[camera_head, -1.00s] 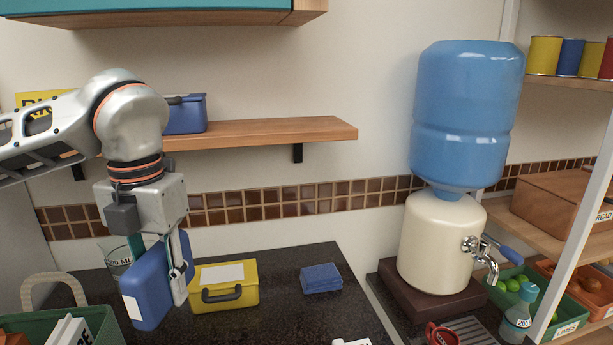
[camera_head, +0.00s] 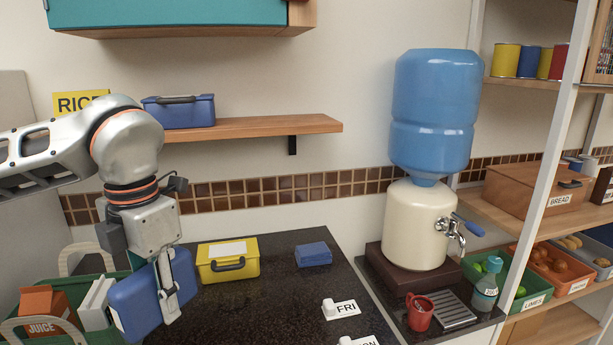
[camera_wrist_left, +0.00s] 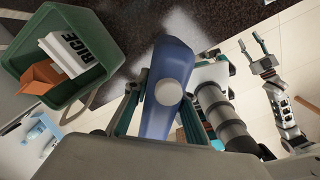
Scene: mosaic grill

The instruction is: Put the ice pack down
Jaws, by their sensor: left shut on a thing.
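The ice pack (camera_head: 133,303) is a blue slab with a pale label on its edge. My left gripper (camera_head: 167,297) is shut on it and holds it upright over the left part of the dark counter (camera_head: 262,304), beside the green basket. The left wrist view shows the ice pack (camera_wrist_left: 163,106) end-on, with a round grey cap between the fingers. Whether its lower edge touches anything is not clear. My right gripper (camera_wrist_left: 252,44) shows only in the left wrist view, apart and empty, with its fingers spread.
A green basket (camera_head: 98,268) holds a juice carton (camera_head: 47,308) and a white box. A yellow lunch box (camera_head: 228,260) and a small blue block (camera_head: 313,254) stand at the counter's back. Name cards (camera_head: 340,308) lie at the front right. Dark counter between them is clear.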

